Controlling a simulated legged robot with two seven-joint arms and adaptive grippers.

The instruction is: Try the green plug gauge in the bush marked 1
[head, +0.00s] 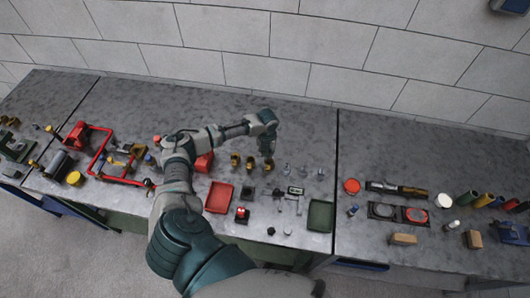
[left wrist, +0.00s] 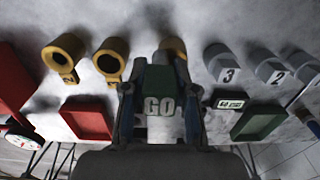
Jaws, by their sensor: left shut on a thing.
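My left gripper (head: 268,150) is shut on the green plug gauge (left wrist: 159,80), which shows between the fingers in the left wrist view with a GO label. The gripper hangs over the bush row; the gauge's lower end is hidden. Yellow bushes stand to the left in the wrist view: one marked 2 (left wrist: 64,52), one marked 1 (left wrist: 110,57), and a third (left wrist: 172,46) partly hidden behind the gripper. Grey bushes marked 3 (left wrist: 222,62), 2 (left wrist: 269,66) and apparently 1 (left wrist: 301,66) stand to the right. My right gripper is not in view.
A red tray (head: 207,197) and a green tray (head: 320,230) lie in front of the bushes, with small parts and a label plate (head: 296,190) between them. Several tools crowd the right bench. The bench behind the bushes is clear.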

